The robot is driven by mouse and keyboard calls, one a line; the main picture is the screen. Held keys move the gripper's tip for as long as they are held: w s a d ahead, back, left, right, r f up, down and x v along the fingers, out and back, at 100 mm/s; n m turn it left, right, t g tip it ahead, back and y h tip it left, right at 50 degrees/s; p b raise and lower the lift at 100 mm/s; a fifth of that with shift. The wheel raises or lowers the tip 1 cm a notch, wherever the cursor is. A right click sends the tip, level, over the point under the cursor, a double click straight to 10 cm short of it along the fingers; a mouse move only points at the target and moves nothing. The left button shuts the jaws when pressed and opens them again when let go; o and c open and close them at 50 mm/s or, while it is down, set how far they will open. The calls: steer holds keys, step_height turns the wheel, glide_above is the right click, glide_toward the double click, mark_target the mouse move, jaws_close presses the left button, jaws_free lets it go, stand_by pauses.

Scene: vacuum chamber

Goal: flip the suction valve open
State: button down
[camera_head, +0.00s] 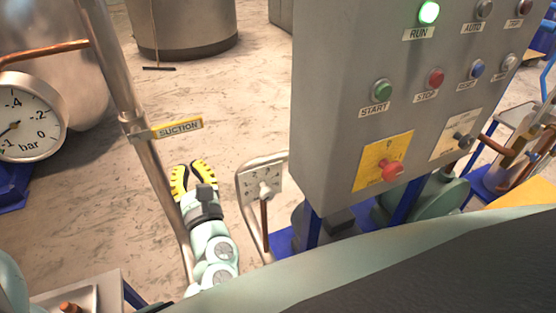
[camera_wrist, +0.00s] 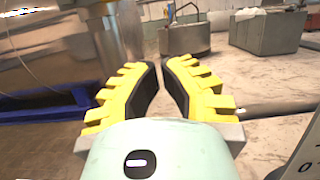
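The yellow SUCTION label (camera_head: 178,128) is fixed to a vertical metal pipe (camera_head: 155,180) left of centre in the head view. I cannot make out a suction valve handle beside that label. A pale plate (camera_head: 248,188) with dark marks stands right of my gripper, with a white hub (camera_head: 266,190) and a reddish-brown lever (camera_head: 265,225) hanging down from it. I cannot tell which valve this belongs to. My gripper (camera_head: 189,166) is between pipe and plate, apart from the lever. In the wrist view, the yellow-and-black fingers (camera_wrist: 160,66) are apart with nothing between them.
A grey control box (camera_head: 400,90) with lit RUN lamp and a red knob (camera_head: 392,171) overhangs the right. A pressure gauge (camera_head: 28,118) is at the left. A marked plate (camera_wrist: 303,158) edges into the wrist view's lower right. Open floor (camera_head: 240,90) lies beyond my gripper.

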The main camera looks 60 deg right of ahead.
mark_target(167, 130)
steer(key=shift+w+d+r+p, duration=0.25)
steer(key=shift+w+r+p, duration=0.15)
steer(key=shift+r+p, duration=0.4)
steer(key=shift+w+d+r+p, duration=0.2)
steer(key=shift+w+r+p, duration=0.15)
steer(key=shift+r+p, duration=0.4)
steer(key=shift+w+d+r+p, duration=0.25)
steer(key=shift+w+r+p, duration=0.15)
steer(key=shift+r+p, duration=0.35)
steer(key=shift+d+r+n+b, duration=0.15)
steer(key=shift+n+b, duration=0.2)
steer(key=shift+n, duration=0.05)
